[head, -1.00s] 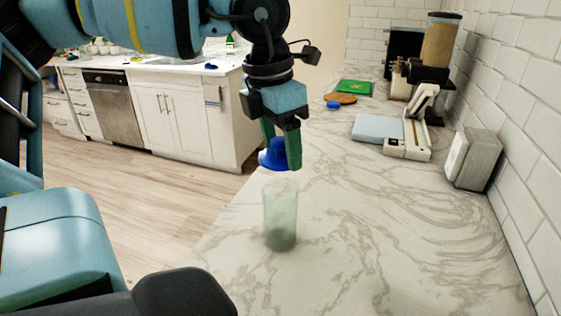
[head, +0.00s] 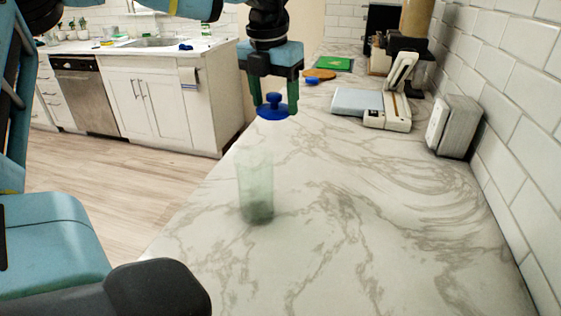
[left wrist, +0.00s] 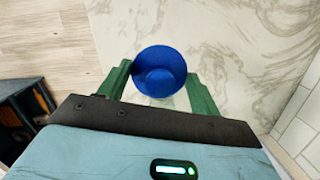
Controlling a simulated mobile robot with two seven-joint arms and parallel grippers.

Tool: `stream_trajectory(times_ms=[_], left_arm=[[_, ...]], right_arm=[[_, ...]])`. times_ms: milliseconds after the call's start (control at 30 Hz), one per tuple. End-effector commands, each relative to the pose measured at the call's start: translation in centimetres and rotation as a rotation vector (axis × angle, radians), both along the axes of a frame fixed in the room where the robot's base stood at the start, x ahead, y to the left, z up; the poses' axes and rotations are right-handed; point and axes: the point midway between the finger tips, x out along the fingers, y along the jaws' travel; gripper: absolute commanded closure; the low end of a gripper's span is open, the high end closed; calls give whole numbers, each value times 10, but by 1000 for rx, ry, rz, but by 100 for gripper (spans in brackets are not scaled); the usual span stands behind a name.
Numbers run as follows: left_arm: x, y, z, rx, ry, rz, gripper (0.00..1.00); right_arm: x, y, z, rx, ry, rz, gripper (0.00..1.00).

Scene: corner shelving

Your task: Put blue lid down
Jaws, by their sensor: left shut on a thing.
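The blue lid (head: 272,108) is a round disc with a knob on top. My left gripper (head: 273,100) points down with its green fingers on either side of the lid's knob, shut on it. The lid is close above or at the counter's left edge; I cannot tell if it touches. In the left wrist view the lid (left wrist: 161,72) lies between the two green fingers (left wrist: 160,88). A clear, greenish glass container (head: 256,188) stands upright and open on the marble counter, nearer to me than the lid. My right gripper is not in view.
The marble counter (head: 350,220) is clear in the middle and front. A white and blue-grey appliance (head: 372,108) and a grey box (head: 454,126) stand along the right wall. A green board (head: 334,64) and an orange board (head: 318,74) lie farther back. Floor lies left of the counter.

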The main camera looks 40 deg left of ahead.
Motion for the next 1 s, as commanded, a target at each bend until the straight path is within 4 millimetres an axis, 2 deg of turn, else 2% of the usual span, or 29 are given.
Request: stream_trajectory(times_ms=[33,100,333,667,767,1000], left_arm=[[13,9,-14,4,4,50,58],[26,19,-25,3,5,110,58],[53,40,-45,1,0,232,58],[59,46,-50,-2,-1,263,58],[59,46,-60,-1,1,263,58],[59,46,-100,-3,1,261,58]], right_arm=[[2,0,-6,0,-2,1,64],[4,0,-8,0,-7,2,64],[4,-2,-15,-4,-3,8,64],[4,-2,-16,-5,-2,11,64],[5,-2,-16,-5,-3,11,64],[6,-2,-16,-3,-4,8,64]])
